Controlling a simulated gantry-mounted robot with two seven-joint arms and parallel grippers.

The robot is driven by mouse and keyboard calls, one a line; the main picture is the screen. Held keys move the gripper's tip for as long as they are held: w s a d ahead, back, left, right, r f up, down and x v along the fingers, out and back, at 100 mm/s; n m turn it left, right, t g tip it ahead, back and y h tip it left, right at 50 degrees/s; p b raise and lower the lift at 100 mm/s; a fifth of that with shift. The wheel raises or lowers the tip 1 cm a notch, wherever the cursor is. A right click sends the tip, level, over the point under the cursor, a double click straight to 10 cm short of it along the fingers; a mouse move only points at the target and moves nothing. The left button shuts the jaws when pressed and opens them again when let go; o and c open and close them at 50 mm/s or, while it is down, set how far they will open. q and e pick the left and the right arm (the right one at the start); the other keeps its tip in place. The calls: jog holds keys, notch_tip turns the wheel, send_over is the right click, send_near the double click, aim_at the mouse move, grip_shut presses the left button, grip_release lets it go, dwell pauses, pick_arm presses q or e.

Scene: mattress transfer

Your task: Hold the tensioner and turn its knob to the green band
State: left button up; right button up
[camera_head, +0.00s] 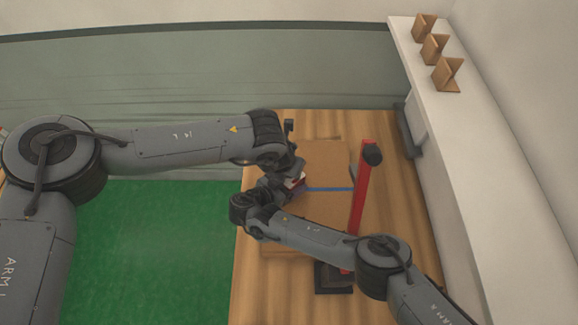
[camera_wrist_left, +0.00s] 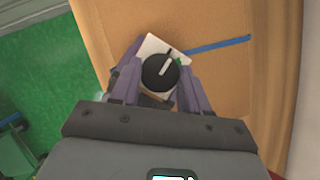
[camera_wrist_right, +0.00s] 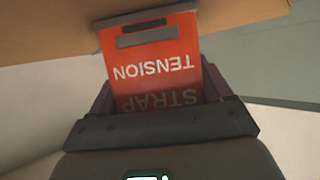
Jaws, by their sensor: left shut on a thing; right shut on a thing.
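The tensioner (camera_head: 294,182) is at the left edge of a brown box, at the end of a blue strap. In the left wrist view its white face carries a round black knob (camera_wrist_left: 160,74) with a white pointer line toward the upper right. My left gripper (camera_wrist_left: 160,80) is shut on the knob, a finger either side. My right gripper (camera_wrist_right: 160,88) is shut on the tensioner's red body (camera_wrist_right: 150,66), lettered STRAP TENSION.
The brown box (camera_head: 325,160) lies on a wooden table (camera_head: 270,285). A blue strap (camera_head: 330,189) crosses it. A red post (camera_head: 361,195) with a black top stands to the right. Green flooring (camera_head: 150,250) is left of the table. Several wooden brackets (camera_head: 447,73) sit on the white ledge.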

pick_arm(q)
jog(key=m, duration=0.2)
jog(key=m+g+h, duration=0.1)
jog(key=m, duration=0.2)
jog(key=shift+w+a+h, duration=0.1)
jog(key=shift+h, duration=0.2)
jog(key=m+g, duration=0.1)
jog(key=m, duration=0.2)
jog(key=m+g+h, duration=0.1)
jog(key=m, duration=0.2)
jog(key=shift+w, duration=0.1)
dwell(0.3)
jog(key=o, duration=1.1)
jog(key=shift+c, duration=0.2)
jog(key=shift+r, duration=0.1)
jog(key=w+v, duration=0.1)
jog(key=v, duration=1)
jog(key=shift+s+a+r, duration=0.25)
jog(key=shift+s+r, duration=0.1)
jog(key=shift+s, duration=0.1)
